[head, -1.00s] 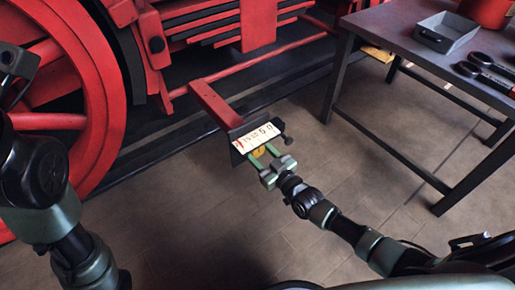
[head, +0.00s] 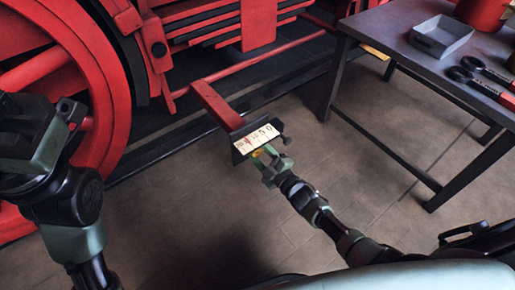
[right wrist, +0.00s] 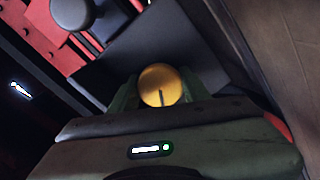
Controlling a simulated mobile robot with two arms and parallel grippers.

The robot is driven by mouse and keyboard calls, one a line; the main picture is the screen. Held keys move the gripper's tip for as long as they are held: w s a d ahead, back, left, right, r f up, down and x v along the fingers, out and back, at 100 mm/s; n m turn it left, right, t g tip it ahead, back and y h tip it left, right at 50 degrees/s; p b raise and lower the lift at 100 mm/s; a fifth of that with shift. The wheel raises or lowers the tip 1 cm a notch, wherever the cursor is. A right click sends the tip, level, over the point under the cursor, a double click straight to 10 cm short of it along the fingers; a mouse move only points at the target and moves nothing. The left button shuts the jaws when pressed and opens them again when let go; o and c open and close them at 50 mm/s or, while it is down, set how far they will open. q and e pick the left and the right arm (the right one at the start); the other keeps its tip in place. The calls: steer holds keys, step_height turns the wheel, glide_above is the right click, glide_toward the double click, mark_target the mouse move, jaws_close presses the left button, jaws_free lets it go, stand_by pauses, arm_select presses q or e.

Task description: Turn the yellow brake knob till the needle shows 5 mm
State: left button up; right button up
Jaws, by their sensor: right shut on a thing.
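The yellow brake knob (right wrist: 160,86) sits between the two green fingers of my right gripper (right wrist: 158,92) in the right wrist view; a dark line marks its face. In the head view, only a bit of the knob (head: 257,153) shows below the pale scale plate (head: 264,136). My right gripper (head: 266,160) is shut on it there. The red needle (head: 248,142) stands over the left part of the scale, between the left end and the middle; its exact reading is too small to tell. My left gripper (head: 68,112) is at the left, apart from the scale; its jaws are unclear.
A red bar (head: 216,103) carries the scale's dark bracket. A large red wheel (head: 108,90) stands at the left. A dark table (head: 385,50) at the right holds a grey tray (head: 441,36) and black-and-red tools (head: 478,80). The floor in front is clear.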

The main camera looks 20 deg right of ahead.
steer(key=n, duration=0.3)
steer(key=shift+s+f+n, duration=0.1)
steer(key=shift+n, duration=0.3)
steer(key=shift+n+b, duration=0.3)
steer(key=shift+n, duration=1.7)
steer(key=o, duration=1.2)
steer(key=shift+o, duration=0.7)
